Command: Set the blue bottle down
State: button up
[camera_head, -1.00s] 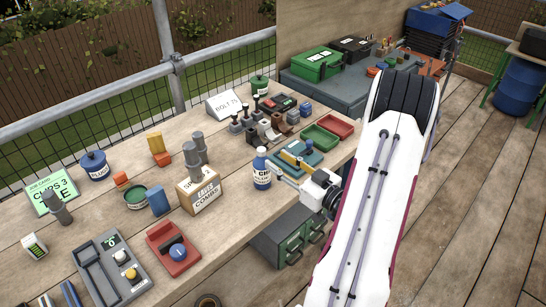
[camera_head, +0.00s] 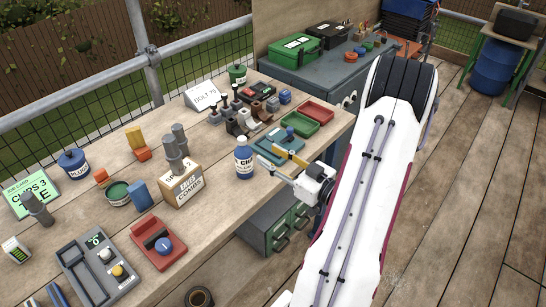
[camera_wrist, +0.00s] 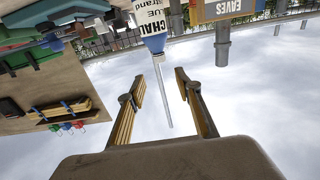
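The blue bottle (camera_head: 244,160), with a white label and pale cap, stands upright on the wooden workbench (camera_head: 215,222), near its front edge. My gripper (camera_head: 278,167) is right of the bottle, with a small gap between them. Its two yellow-padded fingers are spread and empty. In the wrist view the fingers (camera_wrist: 161,92) are wide apart. The bottle (camera_wrist: 150,22) appears there upside down at the top edge, beyond the fingertips and partly cut off. A thin grey rod shape runs from it between the fingers; I cannot tell what it is.
A teal tray (camera_head: 283,150) lies behind my gripper, with green (camera_head: 299,124) and red (camera_head: 319,112) trays farther back. Bare bench lies in front of the bottle.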

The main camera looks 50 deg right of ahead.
jog(key=shift+w, duration=0.1)
jog(key=w+g, duration=0.1)
jog(key=w+n+g, duration=0.1)
jog(key=w, duration=0.1)
jog(key=w+r+g, duration=0.1)
jog(key=w, duration=0.1)
jog(key=shift+w+a+n+h, duration=0.15)
jog(key=shift+a+n+h, duration=0.15)
jog(key=shift+a+h, duration=0.1)
jog(key=m+g+h, duration=0.1)
jog(key=g+h, duration=0.3)
jog(key=g, duration=0.1)
send_near(244, 142)
jog(key=w+a+r, duration=0.3)
jog(key=a+r, duration=0.2)
jog(key=r, duration=0.1)
jog(key=s+a+r+g+y, duration=0.3)
jog(key=s+a+g+y, duration=0.1)
jog(key=s+a, duration=1.6)
jog(key=a, duration=0.4)
jog(key=shift+m+y, duration=0.3)
jog(key=shift+y, duration=0.1)
